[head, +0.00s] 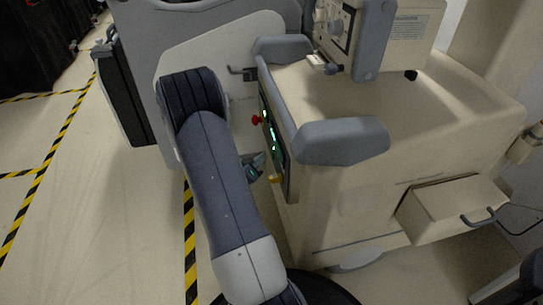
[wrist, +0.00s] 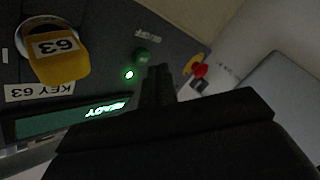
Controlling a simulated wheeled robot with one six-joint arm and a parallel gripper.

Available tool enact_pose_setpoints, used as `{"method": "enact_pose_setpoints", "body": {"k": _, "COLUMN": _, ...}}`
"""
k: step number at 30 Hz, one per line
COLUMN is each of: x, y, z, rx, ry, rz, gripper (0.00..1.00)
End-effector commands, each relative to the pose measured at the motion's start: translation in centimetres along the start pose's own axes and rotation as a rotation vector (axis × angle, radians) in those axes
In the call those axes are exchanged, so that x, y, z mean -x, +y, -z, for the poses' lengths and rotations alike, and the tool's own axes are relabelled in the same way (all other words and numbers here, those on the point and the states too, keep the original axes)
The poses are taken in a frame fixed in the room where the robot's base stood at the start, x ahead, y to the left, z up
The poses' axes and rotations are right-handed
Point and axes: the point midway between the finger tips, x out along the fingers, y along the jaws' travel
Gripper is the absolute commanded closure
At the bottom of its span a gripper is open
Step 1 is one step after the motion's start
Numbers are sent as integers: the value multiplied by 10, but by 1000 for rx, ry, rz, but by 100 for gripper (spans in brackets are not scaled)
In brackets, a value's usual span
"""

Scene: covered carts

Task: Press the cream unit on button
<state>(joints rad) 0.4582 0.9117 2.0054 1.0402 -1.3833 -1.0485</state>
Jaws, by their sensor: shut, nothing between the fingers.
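The cream unit (head: 340,190) stands right of my arm in the head view, with a dark control panel (head: 284,165) on its near left side. In the wrist view the panel carries a green button (wrist: 142,57) beside a lit green lamp (wrist: 129,75). A green display (wrist: 70,118) reads READY upside down. My gripper (wrist: 158,82) is shut and empty, its dark tips close to the green button. I cannot tell whether they touch it. In the head view my gripper (head: 256,166) is small and partly hidden beside the panel.
A red stop button with a yellow base (wrist: 200,71) lies right of my fingertips. A yellow key tag marked 63 (wrist: 60,58) hangs at the left of the panel. Grey bumpers (head: 340,141) jut out above the panel. An open drawer (head: 450,208) sticks out at the right.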

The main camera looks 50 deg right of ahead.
Motion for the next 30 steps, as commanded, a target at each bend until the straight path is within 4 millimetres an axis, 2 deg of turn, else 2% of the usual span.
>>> {"method": "enact_pose_setpoints", "body": {"k": 30, "x": -9, "y": 6, "z": -6, "rx": 0, "ry": 0, "rz": 0, "gripper": 100}}
